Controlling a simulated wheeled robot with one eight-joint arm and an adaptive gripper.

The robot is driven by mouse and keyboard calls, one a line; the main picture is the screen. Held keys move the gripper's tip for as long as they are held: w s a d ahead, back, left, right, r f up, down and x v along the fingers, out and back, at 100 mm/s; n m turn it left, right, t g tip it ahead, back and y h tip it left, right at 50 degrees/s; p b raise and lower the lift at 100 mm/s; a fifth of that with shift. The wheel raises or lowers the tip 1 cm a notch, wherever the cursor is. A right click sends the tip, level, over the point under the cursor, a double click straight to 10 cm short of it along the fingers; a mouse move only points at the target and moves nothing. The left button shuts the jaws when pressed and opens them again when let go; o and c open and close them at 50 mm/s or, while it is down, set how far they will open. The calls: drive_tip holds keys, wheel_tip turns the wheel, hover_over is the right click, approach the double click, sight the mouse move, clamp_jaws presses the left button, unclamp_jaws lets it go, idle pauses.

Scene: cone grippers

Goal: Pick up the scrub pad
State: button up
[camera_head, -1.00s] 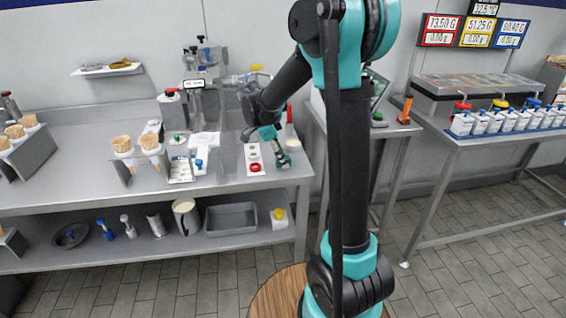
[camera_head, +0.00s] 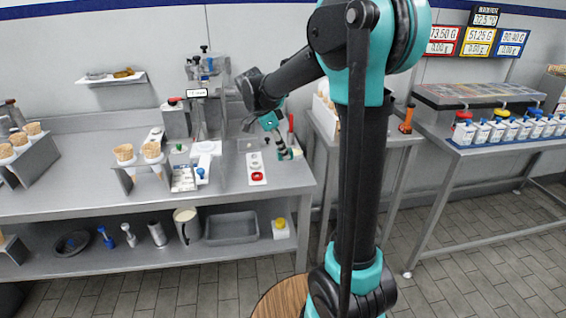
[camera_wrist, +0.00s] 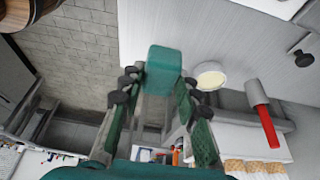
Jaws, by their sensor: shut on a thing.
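The scrub pad (camera_wrist: 163,72) is a teal-green block, seen in the wrist view between my fingertips. My gripper (camera_wrist: 157,82) is shut on it, with a dark finger pressed to each side. In the head view my gripper (camera_head: 284,150) is above the right end of the steel counter (camera_head: 240,180). The pad is too small there to make out clearly, and I cannot tell how far it is above the counter.
A round white dish with cream contents (camera_wrist: 210,76) is close to the pad's right in the wrist view. A red-handled tool (camera_wrist: 264,112) stands beyond it. A white panel with a red button (camera_head: 257,170) is left of my gripper. Cones (camera_head: 138,153) stand farther left.

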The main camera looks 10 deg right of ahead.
wheel_tip(320, 180, up, 13)
idle(0.3)
